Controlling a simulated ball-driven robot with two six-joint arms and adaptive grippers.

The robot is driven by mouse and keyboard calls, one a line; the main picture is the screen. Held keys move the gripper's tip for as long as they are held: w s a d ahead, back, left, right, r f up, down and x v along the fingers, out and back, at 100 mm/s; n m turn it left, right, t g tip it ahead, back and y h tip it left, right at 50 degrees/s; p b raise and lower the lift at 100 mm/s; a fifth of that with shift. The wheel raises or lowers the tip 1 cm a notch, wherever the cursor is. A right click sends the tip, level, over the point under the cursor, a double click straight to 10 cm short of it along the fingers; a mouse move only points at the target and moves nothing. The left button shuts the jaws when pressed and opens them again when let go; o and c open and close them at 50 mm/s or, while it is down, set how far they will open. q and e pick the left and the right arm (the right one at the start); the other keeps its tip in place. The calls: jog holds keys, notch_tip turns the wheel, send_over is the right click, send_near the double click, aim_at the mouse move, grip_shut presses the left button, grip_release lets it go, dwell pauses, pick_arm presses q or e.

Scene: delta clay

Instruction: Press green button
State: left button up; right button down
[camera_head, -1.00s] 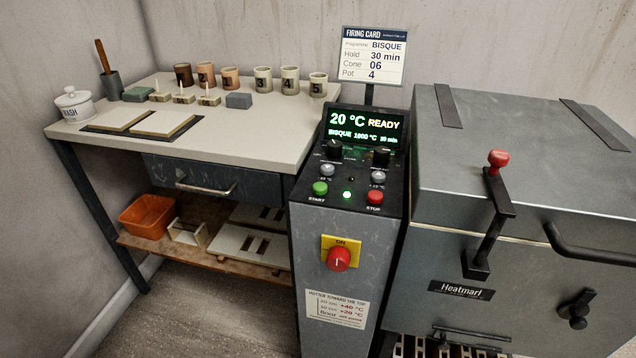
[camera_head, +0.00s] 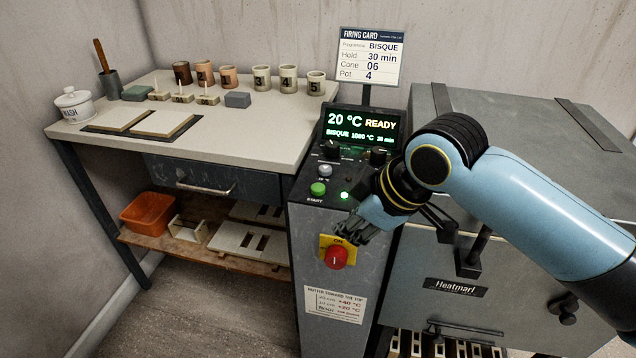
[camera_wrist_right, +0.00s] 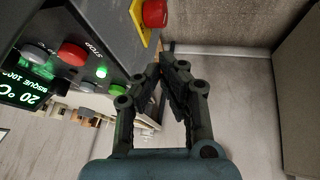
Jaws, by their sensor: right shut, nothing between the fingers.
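The green START button (camera_head: 318,188) sits on the sloped top of the kiln control panel, left of a small lit green lamp (camera_head: 345,195). My right gripper (camera_head: 362,240) is shut and empty in front of the panel's upper front face, near the yellow-backed red ON switch (camera_head: 338,257) and apart from the green button. In the wrist view its fingertips (camera_wrist_right: 167,66) come together. The red STOP button (camera_wrist_right: 72,53) shows there, but my arm hides it in the head view.
The display (camera_head: 362,128) reads 20 °C READY. The grey kiln (camera_head: 440,270) stands at right behind my arm. A table (camera_head: 230,130) with several cups and tiles stands at left. Space above the green button looks clear.

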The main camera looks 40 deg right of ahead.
jog(key=w+d+r+n+t+y, duration=0.1)
jog(key=w+r+n+t+y, duration=0.1)
jog(key=w+r+n, duration=0.4)
jog(key=w+r, duration=0.5)
jog(key=r, duration=0.1)
jog(key=shift+w+d+r+n+t, duration=0.2)
jog(key=shift+w+r+n+t, duration=0.1)
jog(key=shift+r+t, duration=0.1)
jog(key=shift+s+f, duration=0.1)
jog(key=b, duration=0.7)
send_over(316, 189)
notch_tip(316, 189, down, 7)
jog(key=shift+f, duration=0.1)
jog(key=shift+f+b, duration=0.3)
jog(key=shift+f, duration=0.5)
jog(key=shift+f, duration=0.35)
